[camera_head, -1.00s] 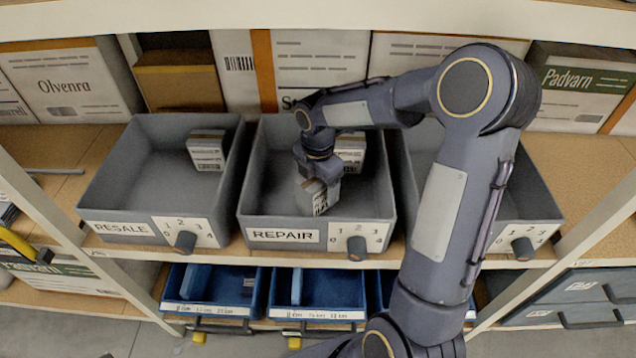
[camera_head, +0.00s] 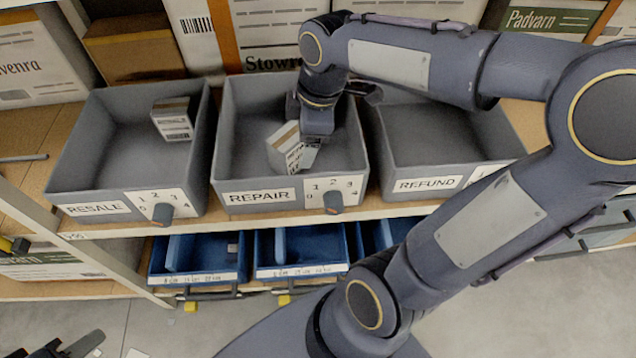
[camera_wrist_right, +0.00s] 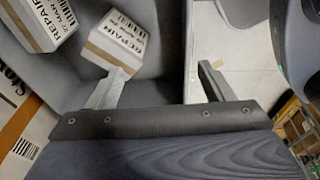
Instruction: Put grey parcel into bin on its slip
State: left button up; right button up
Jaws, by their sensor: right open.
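The REPAIR bin (camera_head: 345,165) is a grey open bin with a dial on its front, in the middle of the shelf. A pale grey parcel with brown tape and a label (camera_head: 288,148) lies tilted inside it. My left gripper (camera_head: 62,346) is low at bottom left, partly cut off.
The RESALE bin (camera_head: 75,160) at left holds one parcel (camera_head: 173,118). The REFUND bin (camera_head: 430,155) at right is partly behind my right arm. Blue bins (camera_head: 200,262) sit on the shelf below. Boxes (camera_head: 135,50) line the back.

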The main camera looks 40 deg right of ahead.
jog(key=s+a+m+t+y, duration=0.1)
jog(key=s+a+m, duration=0.1)
jog(key=s+m, duration=0.4)
jog(key=s+a+f+m+t+y, duration=0.1)
jog(key=s+a+m+t, duration=0.1)
jog(key=s+m, duration=0.4)
jog(key=shift+a+f+m+t+y, duration=0.3)
jog(key=shift+a+m, duration=0.25)
jog(key=shift+m, duration=0.15)
